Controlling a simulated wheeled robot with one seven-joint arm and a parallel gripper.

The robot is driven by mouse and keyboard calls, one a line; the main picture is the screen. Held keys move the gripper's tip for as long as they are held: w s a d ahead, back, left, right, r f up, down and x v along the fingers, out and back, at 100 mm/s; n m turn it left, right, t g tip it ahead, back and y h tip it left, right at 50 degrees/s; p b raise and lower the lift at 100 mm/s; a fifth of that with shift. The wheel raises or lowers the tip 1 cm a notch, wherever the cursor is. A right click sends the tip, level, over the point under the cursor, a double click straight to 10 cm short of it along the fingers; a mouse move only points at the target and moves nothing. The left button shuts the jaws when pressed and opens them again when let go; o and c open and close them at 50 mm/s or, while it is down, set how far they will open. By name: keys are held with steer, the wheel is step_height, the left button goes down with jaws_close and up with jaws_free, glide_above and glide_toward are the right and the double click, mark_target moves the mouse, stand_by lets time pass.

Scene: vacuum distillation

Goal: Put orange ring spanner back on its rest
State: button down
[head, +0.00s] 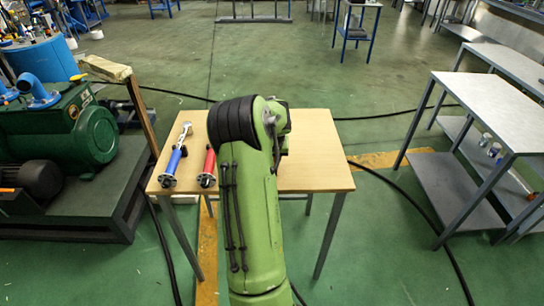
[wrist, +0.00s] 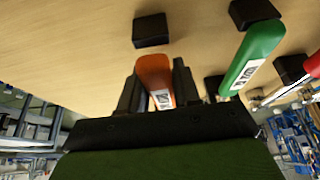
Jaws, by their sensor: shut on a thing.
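The orange ring spanner (wrist: 155,72) is in the wrist view, with a white printed label on its handle. My gripper (wrist: 157,84) is shut on that handle, one black finger on each side. Only the handle shows; its ring end is hidden behind my gripper. A black rest block (wrist: 151,30) is on the wooden table top just beyond the handle's end, apart from it in the picture. I cannot tell the height between them. In the head view my green arm hides the gripper and the orange spanner.
A green-handled spanner (wrist: 250,55) lies beside mine, near black blocks (wrist: 252,12). A red handle (wrist: 313,65) is further right. In the head view, blue-handled (head: 172,162) and red-handled (head: 208,168) tools lie on the left of the table (head: 325,160); its right side looks clear.

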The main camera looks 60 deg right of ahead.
steer(key=shift+f+b, duration=0.45)
steer(key=shift+f, duration=0.35)
steer(key=c, duration=0.7)
jaws_free()
steer(key=p+v, duration=0.4)
steer(key=v, duration=1.1)
steer(key=shift+a+r, duration=0.2)
steer(key=shift+r, duration=0.15)
